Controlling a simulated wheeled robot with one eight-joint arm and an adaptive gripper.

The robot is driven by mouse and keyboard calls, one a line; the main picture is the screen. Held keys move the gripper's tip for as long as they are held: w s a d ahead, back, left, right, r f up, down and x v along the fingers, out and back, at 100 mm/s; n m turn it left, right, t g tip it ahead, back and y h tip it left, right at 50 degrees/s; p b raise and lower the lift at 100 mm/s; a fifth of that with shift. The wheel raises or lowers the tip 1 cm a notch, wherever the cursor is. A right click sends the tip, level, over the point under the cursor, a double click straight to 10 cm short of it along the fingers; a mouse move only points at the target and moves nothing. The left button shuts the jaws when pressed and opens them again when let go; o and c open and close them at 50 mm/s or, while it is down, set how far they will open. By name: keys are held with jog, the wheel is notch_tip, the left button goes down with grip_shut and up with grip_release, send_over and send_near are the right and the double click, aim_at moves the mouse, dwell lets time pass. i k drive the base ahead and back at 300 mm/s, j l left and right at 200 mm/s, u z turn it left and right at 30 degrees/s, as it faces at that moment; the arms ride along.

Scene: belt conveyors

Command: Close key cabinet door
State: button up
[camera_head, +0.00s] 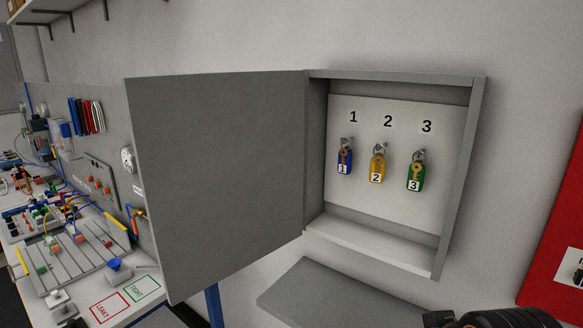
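The grey key cabinet (478,150) hangs on the wall right of centre. Its door (220,185) is hinged on the cabinet's left side and stands wide open, reaching out to the left. Inside, a blue key tag (344,163), a yellow key tag (377,169) and a green key tag (415,178) hang on hooks under the numbers 1, 2 and 3. A black part of my arm or gripper shows at the bottom right edge, below the cabinet and apart from the door. Its fingertips cannot be made out.
A grey shelf-like panel (335,294) sits below the cabinet. A workbench (150,283) with wiring boards and coloured parts lies left of and behind the door. A red panel (558,245) is at the right edge. The space before the cabinet looks clear.

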aim_at(220, 155)
jog(key=z, duration=0.95)
jog(key=k+j, duration=0.1)
jog(key=j, duration=0.3)
jog(key=k+j, duration=0.1)
jog(key=j, duration=0.3)
jog(key=k+j+z, duration=0.1)
jog(key=j, duration=0.3)
jog(key=k+j, duration=0.1)
jog(key=j, duration=0.3)
jog(key=k+j, duration=0.15)
jog(key=j, duration=0.2)
jog(key=k+j+z, duration=0.1)
jog(key=j, duration=0.3)
jog(key=k+j, duration=0.15)
jog(key=j, duration=0.25)
jog(key=k+j, duration=0.1)
jog(key=j, duration=0.25)
jog(key=k+j, duration=0.3)
jog(key=k, duration=0.15)
jog(key=j, duration=0.15)
jog(key=l, duration=0.1)
jog(key=z, duration=0.05)
